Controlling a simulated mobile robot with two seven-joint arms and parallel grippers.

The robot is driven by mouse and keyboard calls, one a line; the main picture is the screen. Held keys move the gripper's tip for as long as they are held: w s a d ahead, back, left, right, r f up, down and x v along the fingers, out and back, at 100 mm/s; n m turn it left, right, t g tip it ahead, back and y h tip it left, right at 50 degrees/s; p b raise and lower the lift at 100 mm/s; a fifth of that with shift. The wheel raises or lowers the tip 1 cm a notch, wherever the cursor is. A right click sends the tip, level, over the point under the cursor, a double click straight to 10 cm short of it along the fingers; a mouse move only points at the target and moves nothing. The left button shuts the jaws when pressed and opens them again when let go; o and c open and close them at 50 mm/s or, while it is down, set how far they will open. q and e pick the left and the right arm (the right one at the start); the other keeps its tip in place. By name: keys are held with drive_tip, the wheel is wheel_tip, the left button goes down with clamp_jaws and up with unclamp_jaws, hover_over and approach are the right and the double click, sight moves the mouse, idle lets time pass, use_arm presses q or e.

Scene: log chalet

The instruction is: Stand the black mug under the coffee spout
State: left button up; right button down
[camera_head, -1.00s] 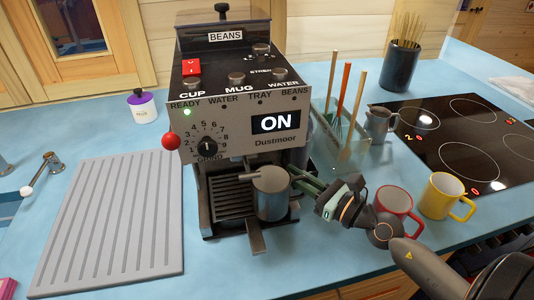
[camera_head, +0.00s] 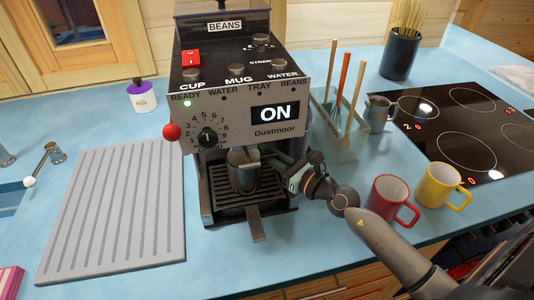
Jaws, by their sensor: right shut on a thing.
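The black mug (camera_head: 243,179), dark grey in this light, is upright in the bay of the coffee machine (camera_head: 240,115), over the rear part of the slatted drip tray (camera_head: 250,205). My right gripper (camera_head: 258,158) reaches in from the right and is shut on the mug near its upper part. The coffee spout is hidden behind the machine's front panel, so I cannot tell how the mug lines up with it. I cannot tell whether the mug's base touches the tray. My left gripper is not in view.
A red mug (camera_head: 386,197) and a yellow mug (camera_head: 438,186) stand to the right, close to my right arm. A grey jug (camera_head: 377,114) and a clear utensil holder stand behind. The hob (camera_head: 460,125) is at right. A ribbed grey board (camera_head: 112,210) lies at left.

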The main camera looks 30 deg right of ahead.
drive_tip(key=shift+r, duration=0.1)
drive_tip(key=c, duration=0.9)
unclamp_jaws()
drive_tip(key=shift+f, duration=0.2)
drive_tip(key=shift+s+r, duration=0.1)
drive_tip(key=shift+b+v, duration=2.7)
drive_tip(key=shift+v, duration=3.2)
drive_tip(key=shift+d, duration=0.1)
